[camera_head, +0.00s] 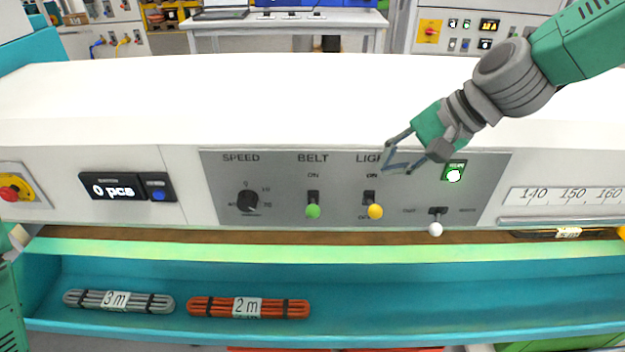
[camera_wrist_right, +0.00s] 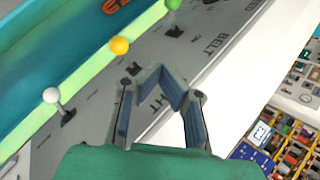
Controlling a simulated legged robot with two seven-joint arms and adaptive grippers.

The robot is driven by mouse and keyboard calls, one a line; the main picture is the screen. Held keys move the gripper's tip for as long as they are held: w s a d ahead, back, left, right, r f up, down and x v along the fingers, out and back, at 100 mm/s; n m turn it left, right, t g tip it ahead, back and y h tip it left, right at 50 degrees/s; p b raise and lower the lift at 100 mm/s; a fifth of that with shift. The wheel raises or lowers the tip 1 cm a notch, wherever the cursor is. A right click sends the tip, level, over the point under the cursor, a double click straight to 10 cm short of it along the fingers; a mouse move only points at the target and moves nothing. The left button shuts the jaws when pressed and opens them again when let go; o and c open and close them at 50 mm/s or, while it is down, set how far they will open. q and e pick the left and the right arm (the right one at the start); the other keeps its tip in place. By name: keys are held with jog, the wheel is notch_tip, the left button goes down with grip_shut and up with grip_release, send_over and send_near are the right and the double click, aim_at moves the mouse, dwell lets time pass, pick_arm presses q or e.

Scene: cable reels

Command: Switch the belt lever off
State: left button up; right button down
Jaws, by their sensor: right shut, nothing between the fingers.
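The belt lever has a green knob (camera_head: 313,211) under the BELT and ON labels on the grey control panel (camera_head: 285,170). The knob shows below its dark slot and covers the spot under it, where no OFF label can be read. The green knob also shows at the top of the right wrist view (camera_wrist_right: 173,4). My right gripper (camera_head: 388,172) is shut and empty, in front of the panel near the LIGHT label, right of and above the belt knob and apart from it. Of my left arm, only a green part shows at the left edge; its gripper is out of view.
Right of the belt lever are the yellow light knob (camera_head: 375,211) and a white-knobbed lever (camera_head: 435,229). The speed dial (camera_head: 248,202) is to its left. A lit green button (camera_head: 454,171) is near my right gripper. Below, a teal trough (camera_head: 420,300) holds grey and orange cable bundles (camera_head: 248,307).

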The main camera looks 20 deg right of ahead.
aim_at(313, 206)
jog(key=shift+w+a+r, duration=0.15)
jog(key=shift+a, duration=0.45)
jog(key=x, duration=0.9)
jog(key=shift+d, duration=0.25)
jog(key=shift+s+a+f, duration=0.1)
jog(key=shift+a+f, duration=0.2)
jog(key=shift+a, duration=0.45)
jog(key=shift+s+a+f, duration=0.1)
jog(key=shift+a+f, duration=0.25)
jog(key=shift+a, duration=0.35)
jog(key=shift+s+a+f, duration=0.1)
jog(key=shift+a+f, duration=0.2)
jog(key=shift+a, duration=0.45)
jog(key=shift+d+f, duration=0.1)
jog(key=shift+d, duration=0.1)
